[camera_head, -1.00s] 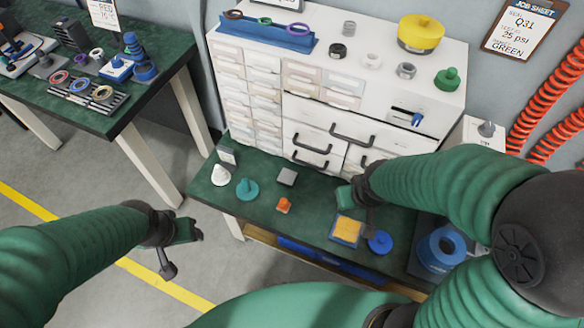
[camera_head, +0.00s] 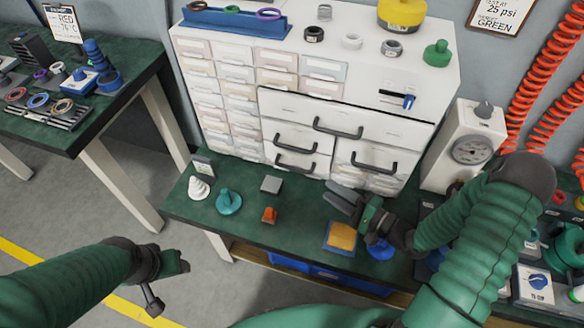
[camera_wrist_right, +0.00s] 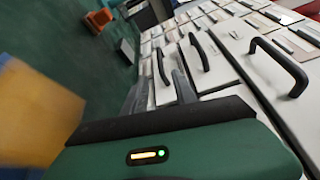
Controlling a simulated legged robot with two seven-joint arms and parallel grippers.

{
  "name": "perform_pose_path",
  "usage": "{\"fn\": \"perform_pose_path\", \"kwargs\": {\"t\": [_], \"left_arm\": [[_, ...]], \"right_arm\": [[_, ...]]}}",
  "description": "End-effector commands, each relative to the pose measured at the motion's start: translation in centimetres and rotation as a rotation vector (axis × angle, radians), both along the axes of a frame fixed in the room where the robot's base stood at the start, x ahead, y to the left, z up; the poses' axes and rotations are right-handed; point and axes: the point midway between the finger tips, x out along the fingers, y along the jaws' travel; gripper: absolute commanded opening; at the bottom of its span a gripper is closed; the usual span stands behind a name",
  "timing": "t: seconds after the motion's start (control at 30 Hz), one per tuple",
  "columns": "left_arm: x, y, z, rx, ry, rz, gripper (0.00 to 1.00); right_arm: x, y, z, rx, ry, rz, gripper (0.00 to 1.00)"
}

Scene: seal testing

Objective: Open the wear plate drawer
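A white drawer cabinet (camera_head: 412,68) stands at the back of the green bench, its drawers looking shut. Below the small bins are a wide drawer with a black handle (camera_head: 338,129), two stacked left drawers with handles (camera_head: 295,144) (camera_head: 295,164), and a right drawer with a handle (camera_head: 372,162). I cannot read which is the wear plate drawer. My right gripper (camera_head: 344,202) is open and empty, in front of and below the right drawer, touching no handle. In the right wrist view its fingers (camera_wrist_right: 158,88) stand apart. My left gripper (camera_head: 178,264) hangs off the bench; its fingers are unclear.
On the bench (camera_head: 298,226) stand a white cone (camera_head: 198,188), teal piece (camera_head: 228,202), grey block (camera_head: 271,184) and orange piece (camera_head: 269,215). A yellow-topped tray (camera_head: 342,237) and blue disc (camera_head: 381,250) lie beside my right gripper. A gauge box (camera_head: 466,145) stands right of the cabinet.

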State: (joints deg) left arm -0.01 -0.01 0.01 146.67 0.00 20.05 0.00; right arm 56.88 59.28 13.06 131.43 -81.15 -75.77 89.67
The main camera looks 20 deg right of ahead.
Motion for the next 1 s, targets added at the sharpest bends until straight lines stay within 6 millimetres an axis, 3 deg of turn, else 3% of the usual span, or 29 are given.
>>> {"fn": "perform_pose_path", "kwargs": {"t": [0.53, 0.7, 0.97, 1.0], "left_arm": [[0.0, 0.0, -3.3, 0.000, 0.000, 0.000, 0.57], [0.0, 0.0, -3.5, 0.000, 0.000, 0.000, 0.57], [0.0, 0.0, -3.5, 0.000, 0.000, 0.000, 0.57], [0.0, 0.0, -3.5, 0.000, 0.000, 0.000, 0.57]], "right_arm": [[11.0, 7.4, -1.4, -0.005, 0.000, 0.003, 0.33], [12.4, 8.3, -1.4, -0.005, 0.002, 0.001, 0.33], [12.5, 8.4, -1.3, -0.005, 0.002, 0.000, 0.33], [12.5, 8.4, -1.3, -0.005, 0.002, 0.000, 0.28]]}}
